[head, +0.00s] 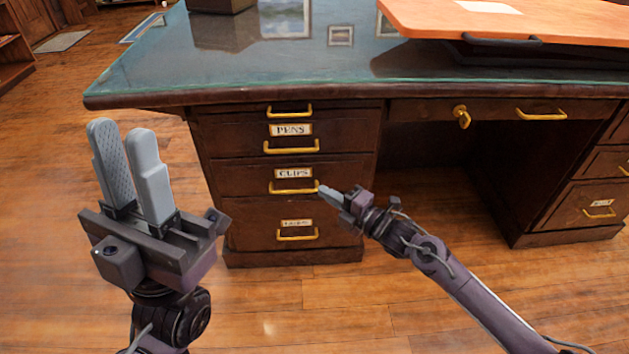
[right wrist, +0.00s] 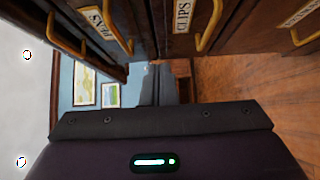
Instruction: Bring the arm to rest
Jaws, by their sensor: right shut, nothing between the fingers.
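My left gripper (head: 124,130) stands upright at the left of the head view. Its two grey fingers are apart with a narrow empty gap, well clear of the desk. My right gripper (head: 322,190) points left at the desk's drawer front. Its fingers are together and hold nothing. The tips appear close to the right end of the brass handle (head: 293,188) on the CLIPS drawer (head: 240,177); I cannot tell whether they touch. In the right wrist view, the fingers (right wrist: 158,85) are small and dark, with the CLIPS label (right wrist: 183,15) above them.
The dark wooden desk (head: 240,92) has a glass top, with an orange board (head: 540,25) at the right. The PENS drawer (head: 235,138) is above the CLIPS drawer. A key (head: 461,117) sits in the middle drawer. The wood floor (head: 60,200) at left is clear.

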